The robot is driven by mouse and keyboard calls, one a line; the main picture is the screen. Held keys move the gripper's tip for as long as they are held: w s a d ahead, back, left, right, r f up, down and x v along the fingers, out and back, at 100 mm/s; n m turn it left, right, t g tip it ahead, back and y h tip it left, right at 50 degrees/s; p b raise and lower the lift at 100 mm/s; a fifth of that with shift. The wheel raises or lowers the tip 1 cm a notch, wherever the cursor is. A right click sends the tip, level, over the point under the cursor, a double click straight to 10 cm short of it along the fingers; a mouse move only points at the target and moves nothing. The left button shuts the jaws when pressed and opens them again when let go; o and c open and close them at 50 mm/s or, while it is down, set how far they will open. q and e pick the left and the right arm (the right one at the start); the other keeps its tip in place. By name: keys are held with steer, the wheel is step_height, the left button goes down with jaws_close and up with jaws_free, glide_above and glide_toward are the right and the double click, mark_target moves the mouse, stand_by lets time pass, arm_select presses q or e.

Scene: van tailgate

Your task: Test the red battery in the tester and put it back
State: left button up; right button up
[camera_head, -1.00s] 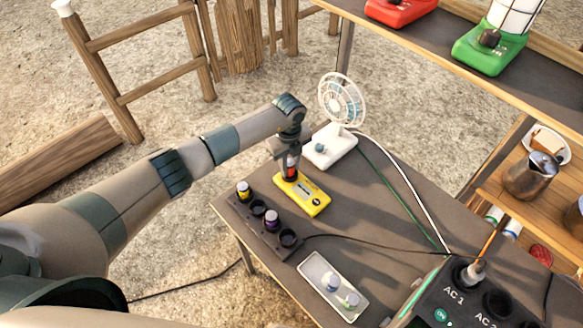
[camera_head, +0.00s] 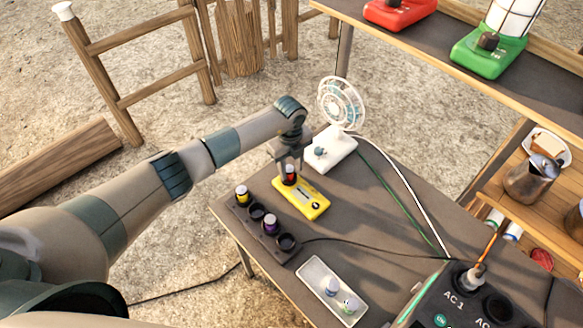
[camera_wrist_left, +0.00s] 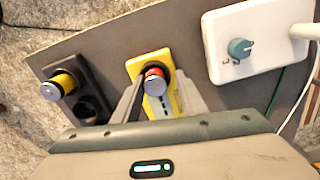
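The red battery (camera_head: 290,177) stands upright in the yellow tester (camera_head: 312,205); its silver top and red band show in the left wrist view (camera_wrist_left: 155,79). My left gripper (camera_head: 290,170) is just above the tester. Its fingers are spread apart on either side of the battery, with gaps showing in the wrist view. The dark battery rack (camera_head: 279,253) sits beside the tester at the table's left edge. It holds a yellow battery (camera_head: 242,195) and a purple battery (camera_head: 270,222); two other wells are empty. My right gripper is out of view.
A white fan (camera_head: 333,148) stands just behind the tester. A pale tray (camera_head: 312,276) with small items lies nearer the front. A dark power station (camera_head: 440,305) is at the front right, with cables crossing the table. The table's middle is mostly clear.

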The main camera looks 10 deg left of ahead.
arm_select(q)
steer(key=shift+s+a+f, duration=0.2)
steer(key=shift+s+f, duration=0.15)
steer(key=shift+f, duration=0.1)
steer(key=shift+s+a+f, duration=0.2)
steer(key=shift+s+f, duration=0.1)
steer(key=shift+f, duration=0.15)
steer(key=shift+w+r+g, duration=0.15)
steer(key=shift+r+g, duration=0.15)
steer(key=shift+r, duration=0.1)
step_height(320, 180, up, 18)
steer(key=b, duration=0.5)
steer(key=shift+w+d+r+b, duration=0.2)
steer(key=shift+w+d+b, duration=0.1)
steer(key=shift+b, duration=0.05)
